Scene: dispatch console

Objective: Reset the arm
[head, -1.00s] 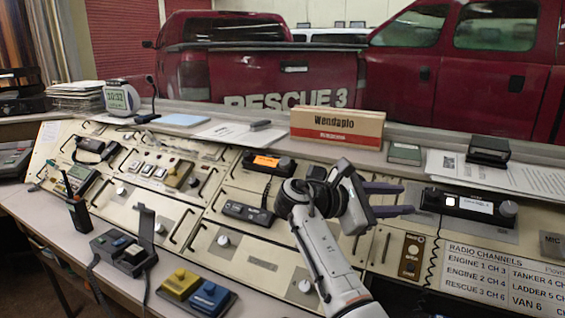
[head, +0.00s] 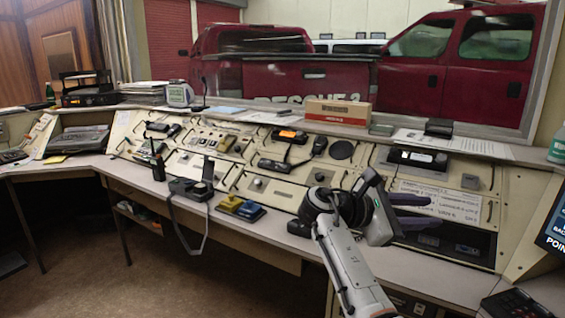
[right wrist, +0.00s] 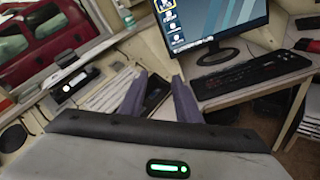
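My right arm comes in from the bottom of the head view. Its gripper (head: 418,211) points to the right over the right part of the console (head: 284,195). Its two purple-grey fingers are apart with nothing between them. In the right wrist view the same fingers (right wrist: 160,88) stand apart and empty, with part of the console and a dark slot beyond them. The gripper appears clear of the console, though its exact height is hard to tell. My left arm and gripper are not in view.
Yellow and blue button boxes (head: 240,208), a dark device with a raised lid (head: 192,187) and a handheld radio (head: 158,165) stand near the front edge. A cardboard box (head: 338,112) stands on the back ledge. A monitor (right wrist: 213,22) and keyboard (right wrist: 254,80) stand right.

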